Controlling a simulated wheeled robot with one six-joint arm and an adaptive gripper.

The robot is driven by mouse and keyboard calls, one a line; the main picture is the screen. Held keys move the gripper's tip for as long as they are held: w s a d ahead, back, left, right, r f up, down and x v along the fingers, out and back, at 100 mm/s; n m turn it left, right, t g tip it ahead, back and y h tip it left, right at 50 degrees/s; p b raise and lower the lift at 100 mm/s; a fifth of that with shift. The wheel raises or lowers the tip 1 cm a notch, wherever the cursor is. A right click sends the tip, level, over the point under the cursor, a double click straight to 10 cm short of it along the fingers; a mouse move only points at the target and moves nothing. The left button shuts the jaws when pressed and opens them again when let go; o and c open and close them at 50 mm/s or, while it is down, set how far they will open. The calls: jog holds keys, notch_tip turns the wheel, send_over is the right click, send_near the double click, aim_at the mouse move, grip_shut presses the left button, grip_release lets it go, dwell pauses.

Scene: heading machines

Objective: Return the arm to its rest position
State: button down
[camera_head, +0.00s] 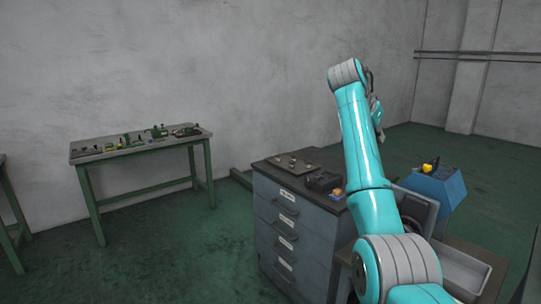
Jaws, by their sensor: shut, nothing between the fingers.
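My turquoise arm rises from the bottom right of the head view, with its elbow raised high in front of the grey wall. My gripper (380,135) is partly hidden behind the upper arm link and hangs down at its right side. It is shut and empty, above and to the right of the drawer cabinet, touching nothing that I can see.
A blue-grey drawer cabinet (290,230) with a dark top carries a plate of small parts (292,164) and a dark box (323,181). A green-legged workbench (140,148) stands left. Green floor between is clear.

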notch_tip(320, 180, down, 35)
jog(key=s+a+n+t+y, duration=0.1)
jog(key=a+n+t+y, duration=0.1)
jog(key=n+t, duration=0.15)
jog(key=s+a+f+n+t+y, duration=0.1)
jog(key=s+a+f+n, duration=0.1)
jog(key=s+f, duration=0.9)
jog(key=s+a+f+n+t+y, duration=0.1)
jog(key=s+a+f+n, duration=0.1)
jog(key=s+f, duration=0.85)
jog(key=s+a+f+n+t+y, duration=0.1)
jog(key=s+a+f, duration=0.1)
jog(key=s, duration=1.2)
jog(key=s+a+f+n+t+y, duration=0.1)
jog(key=s+a+f+y, duration=0.1)
jog(key=s, duration=1.3)
jog(key=s+a+r+t, duration=0.1)
jog(key=s+r+t, duration=0.1)
jog(key=s+r, duration=1.6)
jog(key=shift+s+a, duration=0.25)
jog(key=shift+s, duration=0.8)
